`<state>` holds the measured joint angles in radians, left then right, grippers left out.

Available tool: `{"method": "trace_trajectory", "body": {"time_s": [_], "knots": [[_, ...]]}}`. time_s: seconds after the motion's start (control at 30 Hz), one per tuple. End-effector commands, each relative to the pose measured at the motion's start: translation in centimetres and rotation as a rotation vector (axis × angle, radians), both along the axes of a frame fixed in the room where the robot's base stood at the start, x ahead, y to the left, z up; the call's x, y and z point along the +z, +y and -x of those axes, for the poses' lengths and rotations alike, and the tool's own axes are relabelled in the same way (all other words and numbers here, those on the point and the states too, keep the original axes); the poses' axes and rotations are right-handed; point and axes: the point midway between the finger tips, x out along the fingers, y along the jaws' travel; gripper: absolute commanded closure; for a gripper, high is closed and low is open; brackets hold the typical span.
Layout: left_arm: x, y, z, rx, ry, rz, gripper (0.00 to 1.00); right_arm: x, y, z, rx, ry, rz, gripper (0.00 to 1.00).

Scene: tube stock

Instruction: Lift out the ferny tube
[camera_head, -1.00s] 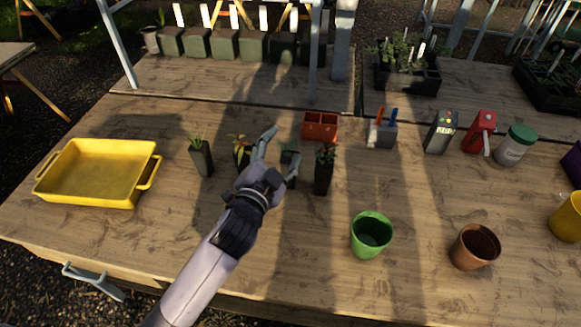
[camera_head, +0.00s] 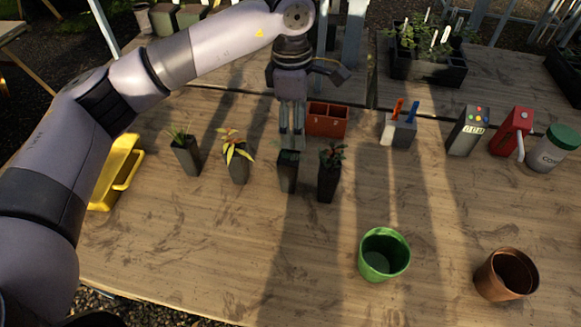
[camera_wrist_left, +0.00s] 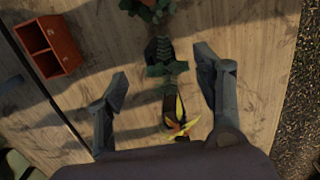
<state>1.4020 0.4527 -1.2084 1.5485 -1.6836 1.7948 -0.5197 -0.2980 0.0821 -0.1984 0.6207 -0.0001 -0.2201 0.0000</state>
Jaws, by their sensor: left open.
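The ferny tube, a dark square pot with low dark green fronds, stands upright on the bench in the head view (camera_head: 288,178). It also shows in the left wrist view (camera_wrist_left: 166,68), between the spread fingers. My left gripper (camera_head: 291,140) points down right above and behind this tube; it is open and empty in the wrist view (camera_wrist_left: 160,78). The fingers partly cover the tube's top in the head view, and I cannot tell if they touch it. My right gripper is not in view.
Close by stand a reddish-leaved tube (camera_head: 329,178), a yellow-leaved tube (camera_head: 238,165) and a grassy tube (camera_head: 186,155). An orange-red divided box (camera_head: 327,121) sits just behind. A green pot (camera_head: 383,256) and brown pot (camera_head: 505,275) stand in front; the bench between is clear.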

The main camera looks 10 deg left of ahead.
Motion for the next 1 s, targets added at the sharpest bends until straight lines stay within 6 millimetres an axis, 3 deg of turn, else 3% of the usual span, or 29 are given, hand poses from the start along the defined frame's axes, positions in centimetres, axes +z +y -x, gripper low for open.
{"method": "trace_trajectory", "body": {"time_s": [0.17,0.6,1.0], "knots": [[-0.3,2.0,-0.6,0.012,-0.014,-0.081,0.39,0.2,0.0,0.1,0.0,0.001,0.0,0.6],[-9.3,1.9,-0.4,0.01,-0.012,-0.077,0.39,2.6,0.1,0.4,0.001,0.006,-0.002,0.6],[-13.1,1.9,-0.2,0.01,-0.01,-0.076,0.39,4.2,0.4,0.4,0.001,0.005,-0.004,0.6]]}}
